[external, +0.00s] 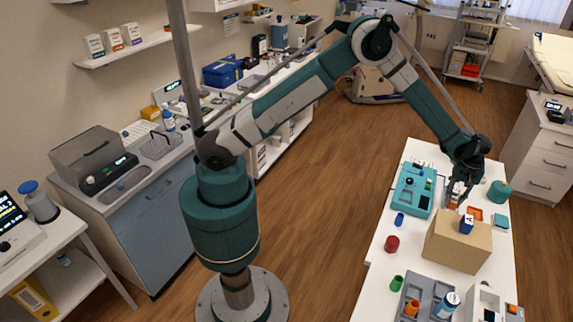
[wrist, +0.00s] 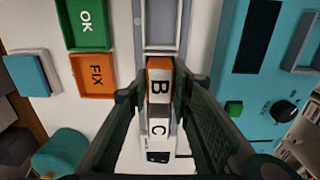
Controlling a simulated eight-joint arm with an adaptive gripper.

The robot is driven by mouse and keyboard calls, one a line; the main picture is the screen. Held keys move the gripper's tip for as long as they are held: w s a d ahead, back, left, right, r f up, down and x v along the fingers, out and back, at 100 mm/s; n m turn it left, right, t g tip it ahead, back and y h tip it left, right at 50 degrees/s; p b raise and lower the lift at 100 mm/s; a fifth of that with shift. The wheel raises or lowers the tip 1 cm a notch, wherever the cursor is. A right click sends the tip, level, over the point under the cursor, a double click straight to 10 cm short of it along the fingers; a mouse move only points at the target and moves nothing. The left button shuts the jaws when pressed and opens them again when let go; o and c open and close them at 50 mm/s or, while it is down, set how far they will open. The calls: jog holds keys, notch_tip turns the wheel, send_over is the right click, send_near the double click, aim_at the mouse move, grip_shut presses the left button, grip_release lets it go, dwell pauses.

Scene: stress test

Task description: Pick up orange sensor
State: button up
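An orange block with a white face lettered B (wrist: 159,64), the likely orange sensor, sits in a narrow grey rack (wrist: 160,32) in the wrist view. A white block lettered C (wrist: 159,130) is in line behind it. My gripper (wrist: 162,84) is open, with one dark green finger on each side of the B block and gaps visible between them. In the external view my gripper (external: 457,191) points down over the rack, and a bit of orange (external: 452,206) shows just below it. The gripper hides most of the blocks there.
An orange FIX tray (wrist: 96,74) and a green OK tray (wrist: 86,24) lie left of the rack in the wrist view. A teal device (wrist: 272,62) with knobs stands to the right. In the external view a cardboard box (external: 457,246) stands close in front of my gripper.

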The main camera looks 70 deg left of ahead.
aim_at(454, 200)
jog(key=c, duration=0.3)
jog(key=shift+r, duration=5.05)
